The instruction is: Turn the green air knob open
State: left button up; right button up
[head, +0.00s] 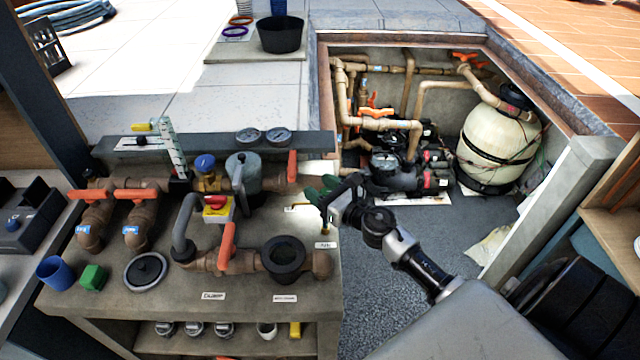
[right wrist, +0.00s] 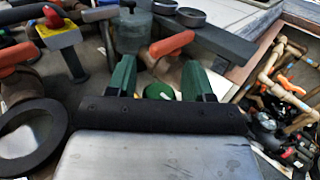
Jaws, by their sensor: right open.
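The green air knob (right wrist: 160,92) shows in the right wrist view as a round green cap with a pale mark. Its near part is hidden behind the dark bar of my right gripper (right wrist: 160,78). The gripper's two green fingers are open, one on each side of the knob with gaps between. Whether either finger touches it I cannot tell. In the head view my right gripper (head: 322,190) is at the right end of the bench, and I cannot tell the knob apart from the green fingers there. My left gripper is not in view.
The grey bench (head: 185,305) carries brown pipes, an orange lever valve (head: 227,245), a red-and-yellow switch (head: 217,207) and a black ring fitting (head: 284,258) close by. An orange handle (right wrist: 172,43) stands just beyond the fingers. The pit with a cream tank (head: 497,145) lies right.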

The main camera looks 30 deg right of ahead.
jog(key=shift+w+a, duration=0.1)
jog(key=shift+w, duration=0.1)
